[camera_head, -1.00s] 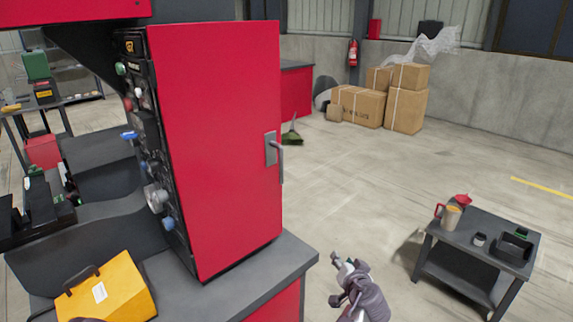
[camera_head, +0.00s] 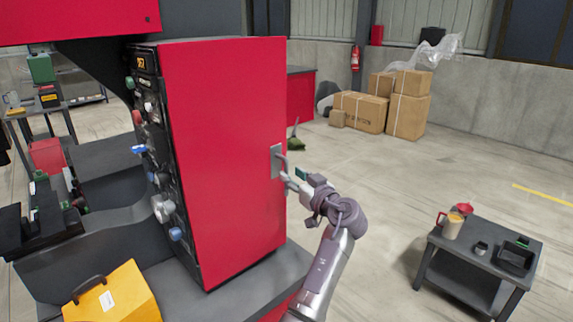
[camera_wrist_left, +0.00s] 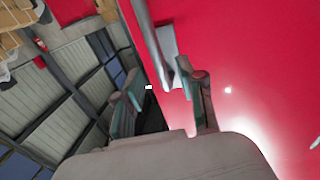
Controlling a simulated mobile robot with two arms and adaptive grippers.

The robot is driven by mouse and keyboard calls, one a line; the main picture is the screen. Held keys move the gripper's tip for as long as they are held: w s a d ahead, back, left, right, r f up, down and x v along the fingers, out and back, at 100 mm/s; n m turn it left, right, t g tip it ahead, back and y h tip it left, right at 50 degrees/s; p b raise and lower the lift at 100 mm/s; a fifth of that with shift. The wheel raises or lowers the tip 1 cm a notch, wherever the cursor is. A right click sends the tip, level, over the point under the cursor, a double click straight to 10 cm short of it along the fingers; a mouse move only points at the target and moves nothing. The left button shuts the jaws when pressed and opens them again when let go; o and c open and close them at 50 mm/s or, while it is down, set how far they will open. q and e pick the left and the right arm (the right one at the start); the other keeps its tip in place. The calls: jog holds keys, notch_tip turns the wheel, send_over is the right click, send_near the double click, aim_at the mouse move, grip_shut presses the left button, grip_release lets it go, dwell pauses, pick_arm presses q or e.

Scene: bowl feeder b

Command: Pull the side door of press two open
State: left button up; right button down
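The side door (camera_head: 225,150) of the press is a tall flat red panel and looks closed. Its grey handle (camera_head: 277,160) sits on a plate near the right edge; in the left wrist view the handle's bar (camera_wrist_left: 151,42) runs down toward my fingers. My left gripper (camera_head: 295,178) is at the handle, reaching in from the lower right. In the left wrist view the left gripper (camera_wrist_left: 158,92) has its two fingers apart, with the bar's end close to the right finger. Whether they touch is unclear. My right gripper is not in view.
The control panel (camera_head: 160,165) with knobs lines the door's left side. A yellow box (camera_head: 115,298) with a black handle stands at the lower left. A dark low table (camera_head: 480,255) with a jug stands at the right. Cardboard boxes (camera_head: 385,108) stand behind. Floor between is clear.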

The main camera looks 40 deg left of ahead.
aim_at(286, 171)
pick_arm(q)
jog(key=shift+p+x, duration=0.5)
jog(key=shift+x, duration=1.35)
grip_shut()
